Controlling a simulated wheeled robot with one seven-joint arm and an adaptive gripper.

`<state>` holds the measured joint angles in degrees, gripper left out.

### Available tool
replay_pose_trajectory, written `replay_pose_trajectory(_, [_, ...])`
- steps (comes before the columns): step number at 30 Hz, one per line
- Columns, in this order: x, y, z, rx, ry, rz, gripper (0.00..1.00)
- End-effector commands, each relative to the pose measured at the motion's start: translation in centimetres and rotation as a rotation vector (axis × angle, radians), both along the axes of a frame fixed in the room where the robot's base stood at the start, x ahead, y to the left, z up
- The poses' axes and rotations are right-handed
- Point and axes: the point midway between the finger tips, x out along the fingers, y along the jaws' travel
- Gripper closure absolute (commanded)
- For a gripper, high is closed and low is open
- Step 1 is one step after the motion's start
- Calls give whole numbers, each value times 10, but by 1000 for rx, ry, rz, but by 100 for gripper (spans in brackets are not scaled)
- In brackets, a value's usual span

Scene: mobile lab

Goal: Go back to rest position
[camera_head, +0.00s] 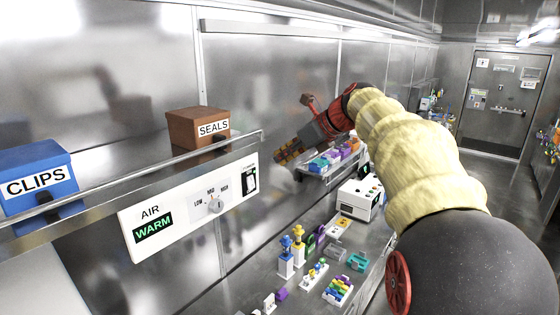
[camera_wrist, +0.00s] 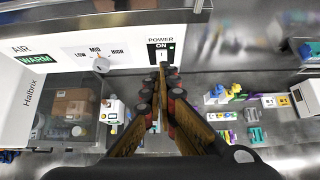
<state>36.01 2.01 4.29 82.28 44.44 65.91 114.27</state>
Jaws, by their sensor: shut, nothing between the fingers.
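My gripper (camera_head: 290,153) is shut and empty, held out in the air in front of the steel wall in the head view. In the wrist view its fingertips (camera_wrist: 162,78) meet just below the power switch (camera_wrist: 164,48) of a white control panel; I cannot tell whether they touch it. The panel (camera_head: 187,240) reads AIR and WARM, with a LOW, MID, HIGH knob (camera_head: 216,204). The switch reads ON in the wrist view. My arm, in a pale yellow sleeve, reaches in from the right.
A blue CLIPS box (camera_head: 38,168) and a brown SEALS box (camera_head: 190,128) sit on the rail shelf. Below, the bench holds a white device (camera_head: 360,199) and several small coloured parts (camera_head: 338,290). A small shelf with coloured items (camera_head: 330,160) is near my gripper. A door (camera_head: 497,103) stands far right.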

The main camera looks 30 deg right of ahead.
Motion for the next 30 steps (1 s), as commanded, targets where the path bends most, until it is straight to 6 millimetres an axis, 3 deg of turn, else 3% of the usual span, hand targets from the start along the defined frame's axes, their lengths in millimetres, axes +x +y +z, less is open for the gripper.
replay_pose_trajectory(14, [0,0,1,-10,-5,8,100])
replay_pose_trajectory(20, [1,-5,-2,-196,-63,148,100])
replay_pose_trajectory(25, [-16,-20,-57,-500,-49,397,100])
replay_pose_trajectory(30, [-60,-8,-124,-805,-17,731,100])
